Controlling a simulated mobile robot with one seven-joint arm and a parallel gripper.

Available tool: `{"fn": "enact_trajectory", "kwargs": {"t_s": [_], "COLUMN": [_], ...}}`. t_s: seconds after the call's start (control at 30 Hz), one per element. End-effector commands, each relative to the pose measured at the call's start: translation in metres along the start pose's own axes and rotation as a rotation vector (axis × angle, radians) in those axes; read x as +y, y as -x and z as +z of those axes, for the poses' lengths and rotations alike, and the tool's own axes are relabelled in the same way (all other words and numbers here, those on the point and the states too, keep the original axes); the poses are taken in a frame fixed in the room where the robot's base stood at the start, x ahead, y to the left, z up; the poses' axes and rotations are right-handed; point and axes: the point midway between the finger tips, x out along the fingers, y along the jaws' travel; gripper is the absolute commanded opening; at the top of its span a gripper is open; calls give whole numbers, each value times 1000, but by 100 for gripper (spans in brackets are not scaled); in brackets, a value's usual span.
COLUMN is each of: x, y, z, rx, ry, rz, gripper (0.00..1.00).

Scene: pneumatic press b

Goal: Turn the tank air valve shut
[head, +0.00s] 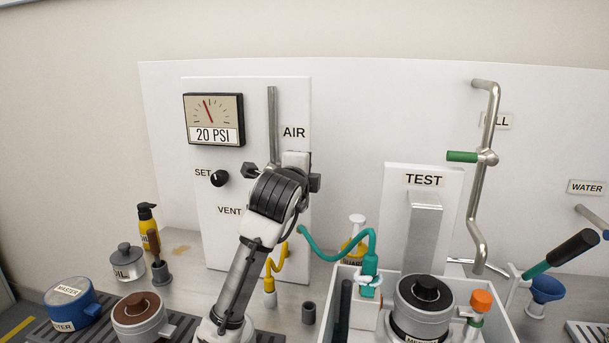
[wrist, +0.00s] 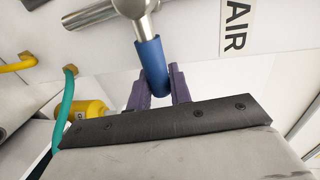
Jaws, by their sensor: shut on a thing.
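The air valve's blue handle (wrist: 152,65) is in the wrist view, on a metal stem that comes from the valve body (wrist: 133,6) at the top edge. My gripper (wrist: 157,88) has its two purple fingers on either side of the handle's end and is shut on it. In the head view my dark wrist (head: 277,192) covers the valve and the handle, just below the grey vertical air pipe (head: 272,125) and beside the AIR label (head: 294,132). I cannot tell the handle's exact turn against the pipe.
The gauge (head: 213,119) reads 20 PSI. A SET knob (head: 219,178) is left of my wrist. A yellow hose (head: 278,262) and a teal hose (head: 330,253) hang close below and right. A white tray (head: 337,298) with a meter pot stands at front right.

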Motion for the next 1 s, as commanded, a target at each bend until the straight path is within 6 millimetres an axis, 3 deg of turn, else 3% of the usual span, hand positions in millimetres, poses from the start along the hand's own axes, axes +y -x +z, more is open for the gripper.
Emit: {"fn": "enact_trajectory", "kwargs": {"t_s": [0.33,0.37,0.5,0.8,1.0], "x": [1,1,1,1,2], "y": [0,0,0,2,28], "z": [-1,-1,-1,0,0], "rx": [0,0,0,0,0], "ry": [-5,-5,-4,-3,-4], "rz": [3,3,3,0,-2], "gripper": [0,24,40,40,40]}}
